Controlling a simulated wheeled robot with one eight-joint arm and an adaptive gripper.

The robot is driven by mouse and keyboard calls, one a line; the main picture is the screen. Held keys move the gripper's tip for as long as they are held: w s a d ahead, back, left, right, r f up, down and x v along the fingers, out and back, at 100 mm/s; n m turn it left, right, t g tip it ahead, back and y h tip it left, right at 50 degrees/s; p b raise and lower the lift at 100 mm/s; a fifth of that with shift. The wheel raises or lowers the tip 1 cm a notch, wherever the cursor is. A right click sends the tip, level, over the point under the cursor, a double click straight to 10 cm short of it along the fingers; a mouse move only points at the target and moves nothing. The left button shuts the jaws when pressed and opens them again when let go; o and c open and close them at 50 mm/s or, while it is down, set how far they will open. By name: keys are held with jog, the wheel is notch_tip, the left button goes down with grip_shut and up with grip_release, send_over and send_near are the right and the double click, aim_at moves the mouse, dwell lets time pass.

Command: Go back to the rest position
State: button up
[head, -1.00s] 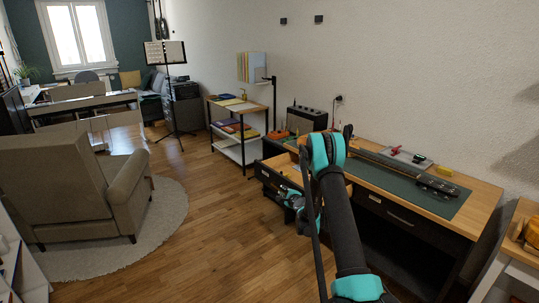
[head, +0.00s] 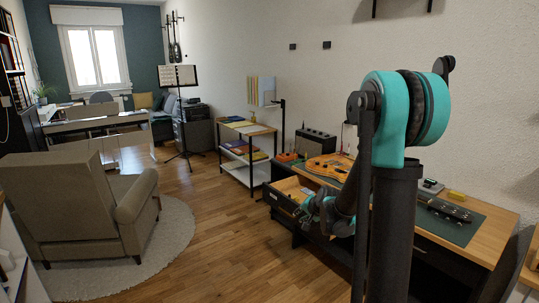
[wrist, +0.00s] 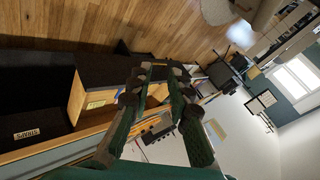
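My gripper (wrist: 157,82) shows in the wrist view with its two green-padded fingers apart and nothing between them. My arm stands folded in the right of the head view, its teal elbow high and the forearm running down behind it. My wrist end (head: 318,212) is low in front of the workbench, close to its pulled-out drawer (head: 288,194). The fingertips cannot be made out in the head view. In the wrist view, the drawer (wrist: 92,98) with a wooden edge lies left of the fingers.
The workbench (head: 478,238) runs along the right wall, carrying an orange guitar body (head: 328,168) and a dark mat. A shelf trolley (head: 249,128) and a music stand (head: 184,92) stand further back. An armchair (head: 75,205) is at left. Wooden floor (head: 215,225) is clear between.

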jog(key=s+d+f+n+g+h, duration=0.1)
jog(key=s+d+n, duration=0.1)
jog(key=s, duration=0.8)
jog(key=s+d+f+n+g+h, duration=0.1)
jog(key=s+d+n, duration=0.1)
jog(key=s, duration=0.8)
jog(key=s+d+f+n+g+h, duration=0.1)
jog(key=s+d+n+g, duration=0.1)
jog(key=s, duration=0.8)
jog(key=shift+s+d+f+n, duration=0.15)
jog(key=shift+s+d+n, duration=0.25)
jog(key=shift+n, duration=0.2)
